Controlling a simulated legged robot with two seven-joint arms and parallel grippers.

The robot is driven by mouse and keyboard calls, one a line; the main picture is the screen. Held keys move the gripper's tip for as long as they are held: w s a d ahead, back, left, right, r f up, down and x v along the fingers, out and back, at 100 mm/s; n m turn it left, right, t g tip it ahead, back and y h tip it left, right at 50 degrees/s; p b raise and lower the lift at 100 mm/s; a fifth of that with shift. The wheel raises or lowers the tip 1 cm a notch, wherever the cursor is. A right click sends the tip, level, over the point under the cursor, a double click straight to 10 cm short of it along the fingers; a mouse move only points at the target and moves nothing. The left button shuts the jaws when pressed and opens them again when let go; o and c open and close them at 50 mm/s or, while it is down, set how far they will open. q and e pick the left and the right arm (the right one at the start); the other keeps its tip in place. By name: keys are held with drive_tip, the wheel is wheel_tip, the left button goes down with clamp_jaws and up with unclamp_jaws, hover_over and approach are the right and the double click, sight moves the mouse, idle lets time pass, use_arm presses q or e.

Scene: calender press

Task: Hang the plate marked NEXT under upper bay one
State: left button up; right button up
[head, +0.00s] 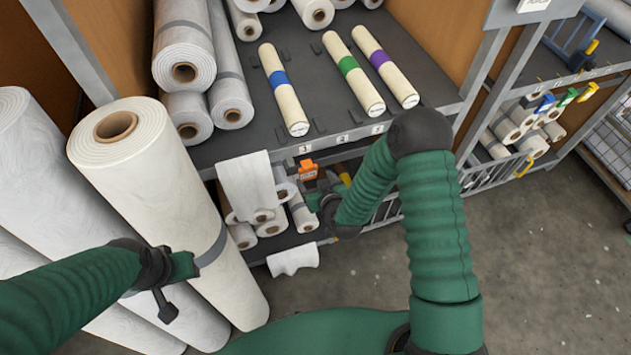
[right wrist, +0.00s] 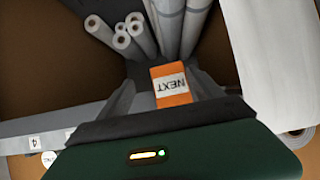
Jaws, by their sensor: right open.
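The orange plate (head: 307,169) shows just below the upper shelf's edge, under the label 1 of upper bay one (head: 305,148). In the right wrist view the plate (right wrist: 171,84) reads NEXT upside down. My right gripper (head: 318,190) is open, with the plate between or just beyond its fingers; I cannot tell whether they touch, or whether the plate hangs on anything. Upper bay one holds a cream roll with a blue band (head: 284,90). My left gripper (head: 168,290) is at the lower left by the big standing rolls; its opening is unclear.
Bays two and three hold rolls with green (head: 353,74) and purple (head: 385,67) bands. White cloth (head: 250,185) drapes over the shelf edge left of the plate. Big white rolls (head: 165,200) stand at left. Blue, green and yellow tags (head: 567,97) hang at right. Floor at right is clear.

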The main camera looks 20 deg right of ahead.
use_arm(q)
drive_tip(key=w+p+v, duration=0.2)
drive_tip(key=p+v, duration=0.8)
drive_tip(key=shift+a+r, duration=0.25)
drive_tip(key=shift+a, duration=0.1)
use_arm(e)
drive_tip(key=v, duration=1.7)
use_arm(q)
drive_tip(key=shift+w+f+b, duration=0.15)
drive_tip(key=shift+f+b, duration=0.15)
drive_tip(key=shift+f, duration=0.15)
use_arm(e)
drive_tip(key=s+d+r+g, duration=0.1)
drive_tip(key=s+r+g, duration=0.2)
drive_tip(key=r, duration=0.3)
drive_tip(key=s+d+r+g, duration=0.1)
drive_tip(key=s+r+g, duration=0.3)
drive_tip(key=r+g, duration=0.2)
drive_tip(key=shift+s+r, duration=0.2)
drive_tip(key=shift+r, duration=0.5)
drive_tip(key=shift+s, duration=0.15)
